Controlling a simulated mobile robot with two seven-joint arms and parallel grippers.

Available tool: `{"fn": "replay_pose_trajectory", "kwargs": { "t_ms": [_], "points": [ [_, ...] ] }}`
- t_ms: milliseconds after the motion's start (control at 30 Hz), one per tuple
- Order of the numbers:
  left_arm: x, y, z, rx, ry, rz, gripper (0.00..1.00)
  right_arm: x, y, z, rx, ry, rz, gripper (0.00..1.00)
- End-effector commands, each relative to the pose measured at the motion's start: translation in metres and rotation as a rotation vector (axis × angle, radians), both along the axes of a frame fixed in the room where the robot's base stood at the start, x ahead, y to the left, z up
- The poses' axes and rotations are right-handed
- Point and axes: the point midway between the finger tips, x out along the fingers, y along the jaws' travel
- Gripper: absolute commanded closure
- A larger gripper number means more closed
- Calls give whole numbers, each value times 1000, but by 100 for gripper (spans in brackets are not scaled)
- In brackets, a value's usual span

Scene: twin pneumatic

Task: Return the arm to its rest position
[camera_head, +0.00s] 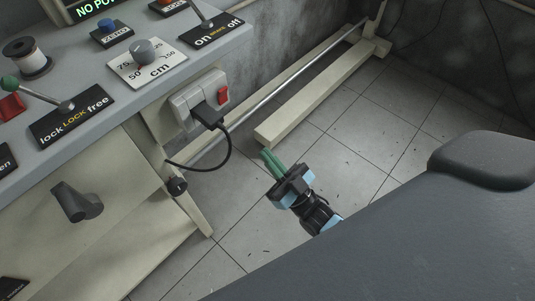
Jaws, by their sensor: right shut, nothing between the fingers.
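My right gripper (271,159) shows in the head view near the middle of the picture. Its green fingers are together, with nothing between them. It hangs over the tiled floor, to the right of the console and apart from it. The rest of my right arm is mostly hidden behind the large dark grey shape at lower right. My left gripper is not in view.
A grey console (120,100) with labelled controls fills the left. A socket with a red switch (223,95) sits on its side, with a black plug and looping cable (229,150). A beige metal frame (300,108) stands behind. Tiled floor (380,130) lies open at right.

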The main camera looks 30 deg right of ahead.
Motion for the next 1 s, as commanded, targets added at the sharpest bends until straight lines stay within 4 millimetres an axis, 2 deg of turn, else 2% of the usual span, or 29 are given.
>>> {"fn": "replay_pose_trajectory", "kwargs": {
  "t_ms": [400, 467, 567, 667, 767, 900, 1000],
  "points": [
    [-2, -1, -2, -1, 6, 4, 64, -1, 0, -1, -1, 7, 0, 100],
    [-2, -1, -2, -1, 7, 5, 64, -4, 1, -6, -5, 31, -3, 100],
    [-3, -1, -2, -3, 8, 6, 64, -18, 3, -25, -23, 133, -14, 100],
    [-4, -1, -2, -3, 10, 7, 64, -43, 4, -57, -57, 305, -31, 100],
    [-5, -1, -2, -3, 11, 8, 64, -78, 5, -91, -104, 508, -48, 100],
    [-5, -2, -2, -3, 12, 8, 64, -137, 1, -133, -172, 792, -66, 100],
    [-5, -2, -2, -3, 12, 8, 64, -184, -3, -155, -221, 986, -72, 100]
  ]
}}
